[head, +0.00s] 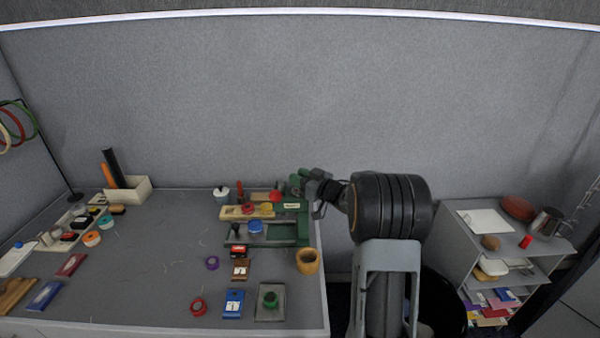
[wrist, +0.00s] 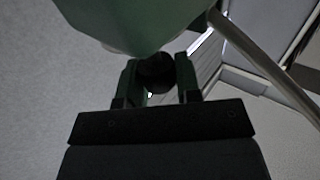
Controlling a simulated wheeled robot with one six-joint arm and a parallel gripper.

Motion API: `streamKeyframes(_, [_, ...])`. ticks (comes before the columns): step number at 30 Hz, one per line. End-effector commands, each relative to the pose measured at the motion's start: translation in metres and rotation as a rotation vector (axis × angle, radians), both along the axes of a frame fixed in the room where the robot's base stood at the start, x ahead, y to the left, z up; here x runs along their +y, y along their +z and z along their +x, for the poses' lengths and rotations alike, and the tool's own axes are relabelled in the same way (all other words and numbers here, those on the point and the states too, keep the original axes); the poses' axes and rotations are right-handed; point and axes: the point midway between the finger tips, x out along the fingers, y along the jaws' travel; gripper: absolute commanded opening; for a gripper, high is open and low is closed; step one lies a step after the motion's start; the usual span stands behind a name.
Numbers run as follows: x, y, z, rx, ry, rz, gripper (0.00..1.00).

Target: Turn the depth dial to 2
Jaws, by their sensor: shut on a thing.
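The green machine (head: 303,228) stands at the right end of the table, with its green upper part at the back. My gripper (head: 314,184) is at the right side of that upper part. In the wrist view, the green body (wrist: 135,22) fills the top, and a round black knob (wrist: 156,72), which looks like the depth dial, sticks out from it. My gripper's two fingers (wrist: 158,84) are shut on the knob, one on each side. No number or mark on the dial can be read. The head view does not show the knob clearly.
A wooden cup (head: 308,262) stands at the table's right edge, in front of the machine. A grey shelf (head: 458,250) stands to the right. The table's middle is mostly clear.

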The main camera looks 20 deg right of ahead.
Motion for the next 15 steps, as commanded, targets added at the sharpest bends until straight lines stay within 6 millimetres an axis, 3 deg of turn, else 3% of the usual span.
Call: streamKeyframes(15, [0.0002,0.0004,0.0004,-0.003,0.104,-0.001,0.08])
